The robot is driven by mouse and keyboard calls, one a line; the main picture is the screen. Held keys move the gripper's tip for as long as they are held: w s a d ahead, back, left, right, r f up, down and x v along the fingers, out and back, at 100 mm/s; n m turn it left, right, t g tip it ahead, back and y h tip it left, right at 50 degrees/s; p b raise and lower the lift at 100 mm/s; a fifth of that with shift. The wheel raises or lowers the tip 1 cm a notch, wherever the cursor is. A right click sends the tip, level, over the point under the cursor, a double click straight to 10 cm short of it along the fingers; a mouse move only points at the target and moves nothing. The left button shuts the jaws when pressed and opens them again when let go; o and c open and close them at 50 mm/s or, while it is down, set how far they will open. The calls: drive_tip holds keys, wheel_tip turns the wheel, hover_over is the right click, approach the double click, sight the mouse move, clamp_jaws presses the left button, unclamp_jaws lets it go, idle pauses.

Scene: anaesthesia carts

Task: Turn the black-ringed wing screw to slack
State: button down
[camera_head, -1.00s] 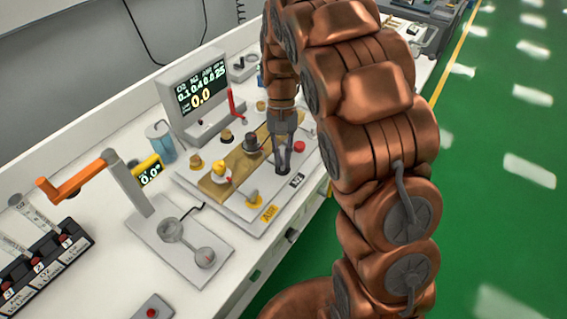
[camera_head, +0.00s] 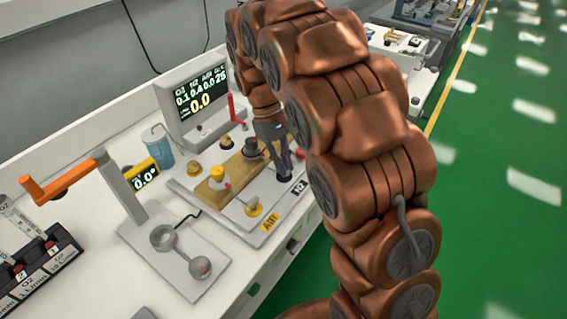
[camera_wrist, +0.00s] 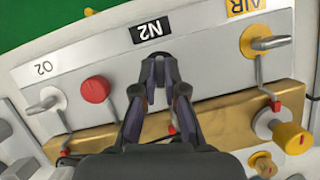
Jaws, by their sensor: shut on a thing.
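My gripper (camera_head: 287,170) points down at the valve panel beside the black N2 label (camera_head: 299,188). In the wrist view its fingers (camera_wrist: 158,66) are closed together just below the N2 label (camera_wrist: 150,28). They are shut on the black-ringed wing screw, which the fingertips almost fully hide; its wing angle cannot be read. A yellow-ringed wing screw (camera_wrist: 264,42) stands by the AIR label (camera_wrist: 247,6), and a pale-ringed wing screw (camera_wrist: 47,100) by the O2 label (camera_wrist: 47,67).
A red knob (camera_wrist: 95,89) sits between the O2 and N2 screws. A tan block (camera_wrist: 225,119) crosses the panel. A display (camera_head: 197,95) stands behind, with a red lever (camera_head: 233,110).

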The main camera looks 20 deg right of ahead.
idle(0.5)
drive_tip(key=c, duration=1.2)
unclamp_jaws()
drive_tip(key=shift+c, duration=0.2)
drive_tip(key=v, duration=0.7)
drive_tip(key=shift+w+r, duration=0.15)
drive_tip(key=shift+r, duration=0.1)
